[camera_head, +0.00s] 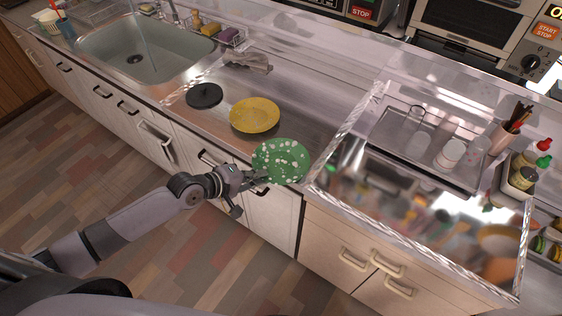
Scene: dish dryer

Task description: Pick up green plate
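The green plate (283,158) with pale spots is at the front edge of the counter, right of the yellow plate. Its near rim reaches the counter edge, and I cannot tell whether it rests there or is slightly raised. My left gripper (262,181) comes in from the lower left, its fingertips at the plate's near-left rim. The fingertips are small and partly merge with the rim, so I cannot tell if they are closed on it. My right gripper is not in view.
A yellow plate (255,116) and a dark round disc (204,95) lie to the left on the counter (215,118). The sink (140,48) is at upper left. A shiny raised-edge surface (420,215) stands close on the right, with a tray of glasses (392,128) behind it.

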